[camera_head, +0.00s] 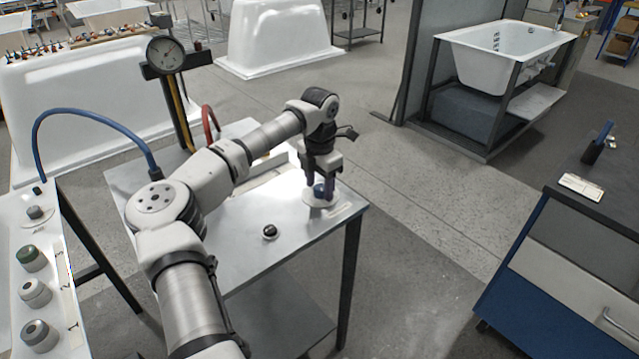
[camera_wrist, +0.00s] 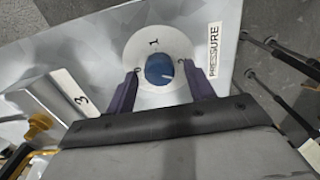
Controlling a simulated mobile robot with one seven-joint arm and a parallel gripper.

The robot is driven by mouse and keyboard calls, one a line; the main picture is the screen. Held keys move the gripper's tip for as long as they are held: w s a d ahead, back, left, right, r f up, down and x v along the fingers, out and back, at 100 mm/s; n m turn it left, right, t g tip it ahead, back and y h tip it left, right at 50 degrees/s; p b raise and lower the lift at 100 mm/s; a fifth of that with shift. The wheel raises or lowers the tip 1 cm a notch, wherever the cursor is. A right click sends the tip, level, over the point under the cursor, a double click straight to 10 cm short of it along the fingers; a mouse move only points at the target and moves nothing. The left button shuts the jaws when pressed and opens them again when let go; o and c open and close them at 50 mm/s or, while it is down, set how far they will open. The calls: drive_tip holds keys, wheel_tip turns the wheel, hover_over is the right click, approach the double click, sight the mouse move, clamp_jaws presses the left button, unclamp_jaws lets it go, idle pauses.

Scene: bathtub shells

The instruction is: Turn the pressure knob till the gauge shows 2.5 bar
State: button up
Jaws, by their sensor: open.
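The pressure knob is a small blue knob (camera_wrist: 160,68) with a white pointer line, on a white round dial plate that shows the numeral 1. A "PRESSURE" label (camera_wrist: 213,52) lies beside it. In the head view the dial plate (camera_head: 317,198) is at the table's right corner. My gripper (camera_wrist: 158,88) is open, pointing down, with its dark fingers on either side of the knob; I cannot tell whether they touch it. In the head view my gripper (camera_head: 319,190) hides most of the knob. The round gauge (camera_head: 166,54) stands on a post behind; its needle is too small to read.
The metal table (camera_head: 235,235) carries a small dark round knob (camera_head: 269,231). A blue hose (camera_head: 85,112) and a red hose (camera_head: 211,118) run near the post. A panel with several knobs (camera_head: 34,292) is at the left. Open floor lies right of the table.

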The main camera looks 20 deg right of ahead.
sight(320, 188)
wheel_tip(320, 188, up, 14)
drive_tip(key=b, duration=0.2)
drive_tip(key=shift+f, duration=0.15)
idle(0.5)
